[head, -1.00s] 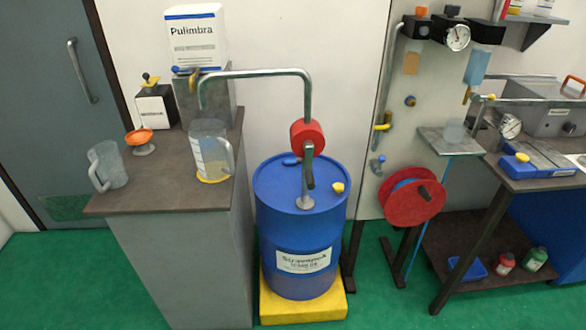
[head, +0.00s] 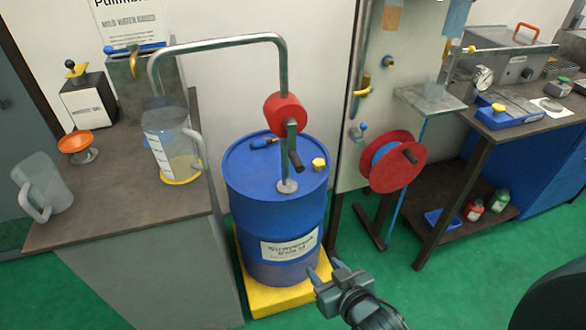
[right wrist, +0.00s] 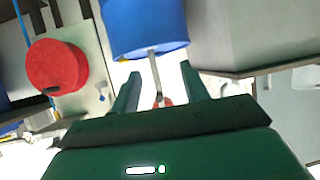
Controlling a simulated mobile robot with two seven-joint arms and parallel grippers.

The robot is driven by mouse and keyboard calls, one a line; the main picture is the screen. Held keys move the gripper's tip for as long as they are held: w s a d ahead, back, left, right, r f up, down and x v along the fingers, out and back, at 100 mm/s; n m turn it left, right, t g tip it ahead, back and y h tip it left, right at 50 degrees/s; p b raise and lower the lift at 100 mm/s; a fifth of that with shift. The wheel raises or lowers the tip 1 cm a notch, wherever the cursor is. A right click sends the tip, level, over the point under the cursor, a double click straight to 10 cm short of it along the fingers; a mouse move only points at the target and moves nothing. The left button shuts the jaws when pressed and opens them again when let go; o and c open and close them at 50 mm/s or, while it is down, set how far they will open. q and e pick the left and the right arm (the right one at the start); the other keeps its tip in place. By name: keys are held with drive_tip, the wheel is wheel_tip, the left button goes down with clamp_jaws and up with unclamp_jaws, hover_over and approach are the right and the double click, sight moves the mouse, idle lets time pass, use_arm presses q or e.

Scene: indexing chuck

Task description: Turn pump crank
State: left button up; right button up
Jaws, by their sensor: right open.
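A red pump (head: 285,114) on a grey post stands on top of a blue drum (head: 262,212). Its crank, a grey arm with a dark handle (head: 295,160), hangs down in front of the post. A bent grey pipe leads left from the pump to above a clear jug (head: 165,140) on a yellow disc. My right gripper (head: 323,268) is open and empty, in front of the drum's lower right side and below the crank. In the right wrist view, the post and part of the pump (right wrist: 166,102) show between the open fingers, with the drum (right wrist: 146,28) above. My left gripper is out of view.
A red hose reel (head: 398,165) stands right of the drum. A workbench (head: 500,125) with a shelf is further right. A brown-topped cabinet (head: 120,195) with another jug (head: 42,187) is at left.

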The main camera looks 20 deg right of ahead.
drive_tip(key=w+d+r+m+t+h+b, duration=0.1)
drive_tip(key=w+d+r+t+b, duration=0.2)
drive_tip(key=w, duration=0.4)
drive_tip(key=m+t+b, duration=0.2)
drive_tip(key=t+b, duration=0.1)
drive_tip(key=b, duration=0.1)
approach(296, 161)
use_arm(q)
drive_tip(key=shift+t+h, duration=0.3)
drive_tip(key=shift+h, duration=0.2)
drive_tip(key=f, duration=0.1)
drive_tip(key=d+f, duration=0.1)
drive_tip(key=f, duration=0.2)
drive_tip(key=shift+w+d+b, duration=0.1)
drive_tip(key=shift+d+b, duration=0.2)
use_arm(e)
drive_tip(key=w, duration=1.1)
drive_tip(key=shift+w+a+f, duration=0.1)
drive_tip(key=shift+w+f, duration=0.2)
drive_tip(key=shift+f, duration=0.1)
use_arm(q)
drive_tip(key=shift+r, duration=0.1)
use_arm(e)
clamp_jaws()
